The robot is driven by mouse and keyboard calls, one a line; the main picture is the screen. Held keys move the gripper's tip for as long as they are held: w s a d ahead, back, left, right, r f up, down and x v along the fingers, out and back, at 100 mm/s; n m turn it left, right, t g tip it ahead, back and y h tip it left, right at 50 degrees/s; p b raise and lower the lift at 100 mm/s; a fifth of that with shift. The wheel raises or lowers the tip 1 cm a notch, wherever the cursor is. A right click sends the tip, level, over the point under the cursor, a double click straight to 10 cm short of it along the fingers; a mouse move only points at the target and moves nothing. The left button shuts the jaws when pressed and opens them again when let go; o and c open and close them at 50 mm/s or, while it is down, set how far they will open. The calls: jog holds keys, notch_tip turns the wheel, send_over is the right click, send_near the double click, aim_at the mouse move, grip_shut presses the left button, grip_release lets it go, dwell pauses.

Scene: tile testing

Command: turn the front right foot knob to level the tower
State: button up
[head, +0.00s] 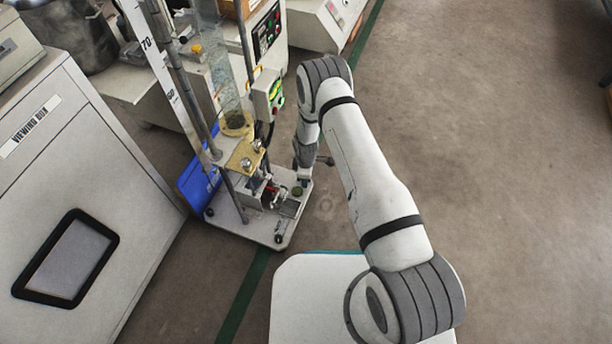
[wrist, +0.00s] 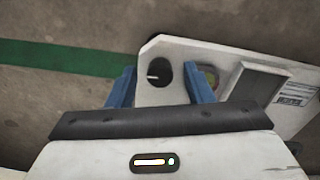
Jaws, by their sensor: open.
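The tower (head: 178,85) stands upright on a pale base plate (head: 240,228). My gripper (head: 304,182) is low at the plate's right-hand corner. In the wrist view its two blue fingers (wrist: 161,90) are apart, one on each side of a dark foot knob (wrist: 158,73) at the plate's corner (wrist: 172,46). The knob carries a small light mark. No contact shows, and I cannot tell the height gap. My gripper hides this knob in the head view. Another dark knob (head: 279,238) sits at the plate's near corner.
A grey box (wrist: 253,84) stands on the plate close to my right finger. A control box (head: 267,93) is on the tower above. A viewing box (head: 75,190) stands at the left and a blue panel (head: 198,185) behind the plate. The floor (head: 500,150) at right is clear.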

jog(key=shift+s+r+p, duration=0.1)
jog(key=shift+r+p, duration=1.55)
jog(key=shift+r, duration=2.25)
jog(key=shift+r, duration=0.2)
jog(key=d+r+m+p, duration=0.25)
jog(key=r+p, duration=0.25)
jog(key=r, duration=1.1)
jog(key=d+r+m+t+p, duration=0.1)
jog(key=d+r+m+p, duration=0.3)
jog(key=r, duration=1.2)
jog(key=d+r+m+p, duration=0.1)
jog(key=r+p, duration=0.5)
jog(key=r, duration=0.9)
jog(key=s+d+r+m+p, duration=0.25)
jog(key=s+r+p, duration=0.3)
jog(key=r, duration=0.65)
jog(key=s+d+r+m+p, duration=0.2)
jog(key=s+d+r+p, duration=0.3)
jog(key=r, duration=0.6)
jog(key=s+d+r+m+t+p, duration=0.1)
jog(key=s+r+m+p, duration=0.3)
jog(key=s+r, duration=1)
jog(key=s+p, duration=0.1)
jog(key=p, duration=0.2)
jog(key=shift+s+d+m, duration=0.15)
jog(key=shift+d+m, duration=0.05)
jog(key=shift+m, duration=0.2)
